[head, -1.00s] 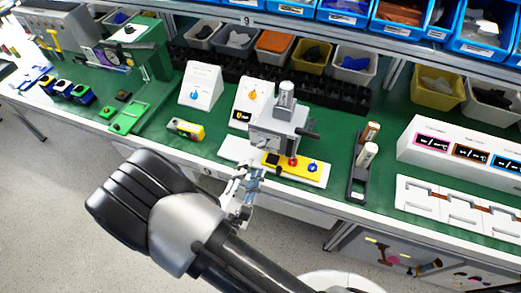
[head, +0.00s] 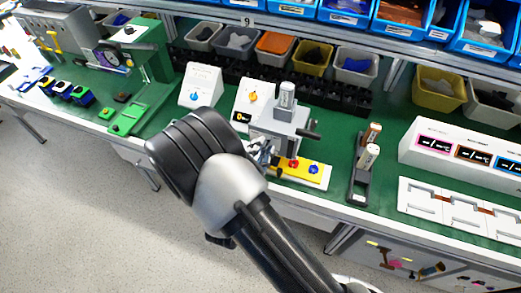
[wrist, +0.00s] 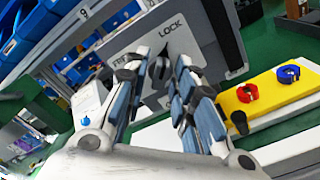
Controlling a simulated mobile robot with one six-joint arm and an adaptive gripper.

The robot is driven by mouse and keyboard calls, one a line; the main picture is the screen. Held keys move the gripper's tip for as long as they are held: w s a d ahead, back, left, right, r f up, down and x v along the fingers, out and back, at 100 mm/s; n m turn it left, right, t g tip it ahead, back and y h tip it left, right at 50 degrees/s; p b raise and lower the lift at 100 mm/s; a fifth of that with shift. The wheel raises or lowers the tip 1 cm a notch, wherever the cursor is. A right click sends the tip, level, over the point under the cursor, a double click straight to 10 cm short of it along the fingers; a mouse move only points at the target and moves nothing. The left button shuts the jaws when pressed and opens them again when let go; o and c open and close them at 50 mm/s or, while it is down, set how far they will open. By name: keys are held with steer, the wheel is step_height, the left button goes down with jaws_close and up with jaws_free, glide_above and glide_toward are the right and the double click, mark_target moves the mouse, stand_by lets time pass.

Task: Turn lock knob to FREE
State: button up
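The lock knob (wrist: 159,68) is a small dark knob on a grey panel marked LOCK, with a partly hidden label starting "FR" to its left. In the wrist view my gripper (wrist: 160,78) has its blue-padded fingers spread, one on each side of the knob. The fingers look open with a gap between them; I cannot tell whether either touches the knob. The knob's pointing direction is unclear. In the head view the grey machine (head: 283,120) stands on the bench, my gripper (head: 262,151) is at its front left, and the knob is hidden.
A yellow plate (wrist: 268,90) with a red knob (wrist: 247,92), a blue knob (wrist: 288,73) and a black lever (wrist: 239,122) lies right beside the fingers. A tool holder (head: 360,180) stands further right. Two white dial boxes (head: 201,86) stand behind left.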

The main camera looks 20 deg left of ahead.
jaws_close()
steer(key=n+p, duration=0.1)
steer(key=n, duration=0.3)
steer(key=n+p, duration=0.1)
steer(key=n, duration=0.3)
steer(key=shift+n+p, duration=0.3)
steer(key=n+p, duration=0.1)
steer(key=n, duration=0.3)
steer(key=shift+d, duration=0.1)
steer(key=n+p, duration=0.1)
steer(key=n, duration=0.4)
steer(key=shift+p, duration=0.35)
steer(key=shift+n, duration=0.3)
